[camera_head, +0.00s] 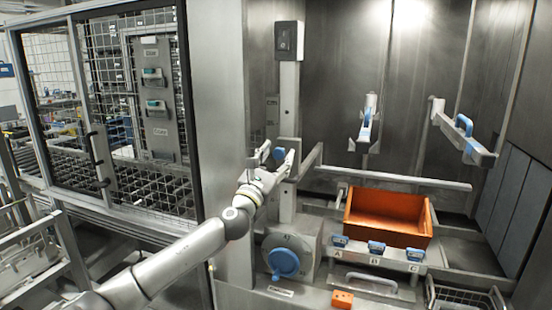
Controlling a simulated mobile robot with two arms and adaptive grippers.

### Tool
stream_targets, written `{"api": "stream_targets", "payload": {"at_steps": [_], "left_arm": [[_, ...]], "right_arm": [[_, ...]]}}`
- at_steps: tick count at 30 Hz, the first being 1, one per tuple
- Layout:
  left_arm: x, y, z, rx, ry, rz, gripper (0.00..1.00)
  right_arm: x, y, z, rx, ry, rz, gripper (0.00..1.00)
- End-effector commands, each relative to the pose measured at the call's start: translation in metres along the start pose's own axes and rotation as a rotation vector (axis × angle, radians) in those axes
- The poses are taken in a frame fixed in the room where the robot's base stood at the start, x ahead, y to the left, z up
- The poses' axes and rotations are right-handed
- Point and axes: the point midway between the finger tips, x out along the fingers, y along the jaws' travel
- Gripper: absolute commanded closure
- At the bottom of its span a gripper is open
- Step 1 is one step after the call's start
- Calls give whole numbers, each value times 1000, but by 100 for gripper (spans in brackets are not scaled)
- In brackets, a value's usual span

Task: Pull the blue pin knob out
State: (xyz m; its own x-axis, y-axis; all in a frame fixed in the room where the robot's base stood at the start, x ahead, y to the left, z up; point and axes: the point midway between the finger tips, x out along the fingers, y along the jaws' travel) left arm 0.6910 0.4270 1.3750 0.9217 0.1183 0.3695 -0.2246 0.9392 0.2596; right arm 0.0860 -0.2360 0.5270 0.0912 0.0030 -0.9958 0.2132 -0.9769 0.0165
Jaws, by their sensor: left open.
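The blue pin knob (279,153) sits at the grey upright post, about halfway up. My left gripper (272,160) is at the knob, with its fingers spread apart and pointing up towards it. The knob shows at the fingertips, partly covered by them. I cannot tell whether the fingers touch it. My right gripper is not in view.
A large blue round knob (284,263) is on the grey housing below. An orange bin (388,216) stands to the right, with blue latches marked A, B and C before it. Blue-handled levers (463,125) hang behind. A mesh door (110,110) is at left.

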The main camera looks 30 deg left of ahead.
Motion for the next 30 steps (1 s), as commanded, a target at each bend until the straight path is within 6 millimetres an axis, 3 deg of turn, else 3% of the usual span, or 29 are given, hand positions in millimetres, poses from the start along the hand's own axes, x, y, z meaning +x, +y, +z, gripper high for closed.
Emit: {"api": "stream_targets", "payload": {"at_steps": [8,30], "left_arm": [[-6,0,0,2,0,0,49],[-96,-1,-1,1,2,-2,49]], "right_arm": [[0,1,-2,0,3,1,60],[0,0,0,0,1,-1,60]]}}
